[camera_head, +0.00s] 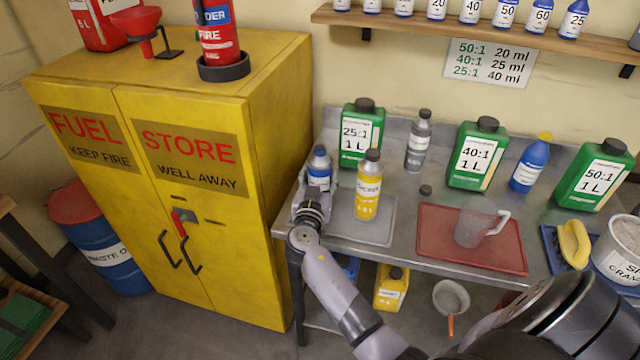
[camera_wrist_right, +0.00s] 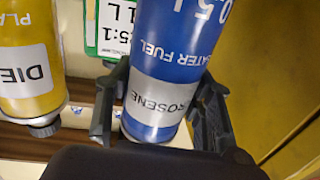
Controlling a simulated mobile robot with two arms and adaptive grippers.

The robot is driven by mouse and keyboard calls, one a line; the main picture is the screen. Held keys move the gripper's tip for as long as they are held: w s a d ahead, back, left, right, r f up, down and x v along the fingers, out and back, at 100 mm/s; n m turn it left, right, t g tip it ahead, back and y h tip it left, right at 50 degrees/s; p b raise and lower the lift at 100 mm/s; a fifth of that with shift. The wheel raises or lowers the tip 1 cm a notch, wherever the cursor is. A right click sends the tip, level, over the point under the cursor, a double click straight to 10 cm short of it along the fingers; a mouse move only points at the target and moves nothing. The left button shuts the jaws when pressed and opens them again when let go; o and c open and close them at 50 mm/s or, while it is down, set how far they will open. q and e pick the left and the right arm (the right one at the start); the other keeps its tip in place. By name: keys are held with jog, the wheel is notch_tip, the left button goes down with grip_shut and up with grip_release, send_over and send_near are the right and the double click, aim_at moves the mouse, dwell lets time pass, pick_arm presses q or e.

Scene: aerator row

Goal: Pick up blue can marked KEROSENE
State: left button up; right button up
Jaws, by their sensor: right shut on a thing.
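My left gripper is not in view.
A yellow DIESEL bottle (camera_head: 368,185) stands close right of the can on a grey tray (camera_head: 343,228). A green 25:1 jug (camera_head: 361,133) is behind. The yellow fuel cabinet (camera_head: 272,150) is close on the left. A red tray (camera_head: 440,250) holds a clear jug (camera_head: 473,228).

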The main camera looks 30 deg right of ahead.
jog(key=c, duration=0.5)
jog(key=shift+r, duration=0.2)
jog(key=shift+c, duration=0.3)
